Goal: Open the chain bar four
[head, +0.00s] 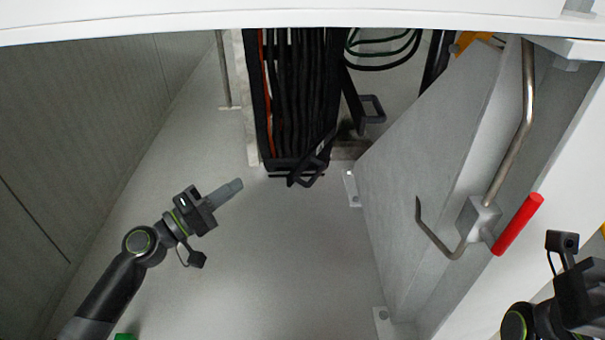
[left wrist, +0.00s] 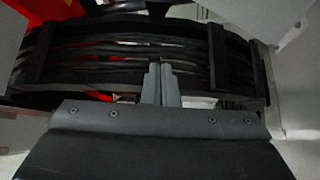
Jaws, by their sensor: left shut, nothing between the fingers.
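A black cable chain (head: 297,95) full of black cables, with one orange line, runs down from the top middle of the head view. A dark bar or bracket (head: 311,165) sits tilted at its lower end, and another looped black bracket (head: 368,108) sticks out at its right. I cannot tell which bar is number four. My left gripper (head: 238,184) is shut and empty, left of the chain's lower end and apart from it. In the left wrist view the shut fingers (left wrist: 161,84) point at the chain's cables (left wrist: 130,50), with dark crossbars (left wrist: 34,54) at the sides. My right gripper (head: 590,285) is cut off; its fingers are hidden.
A grey panel structure (head: 420,165) with a bent metal pipe (head: 516,150) and a red-handled lever (head: 517,224) stands on the right. A grey wall (head: 75,140) is on the left. The floor (head: 290,260) between them is clear. A white edge (head: 290,20) crosses the top.

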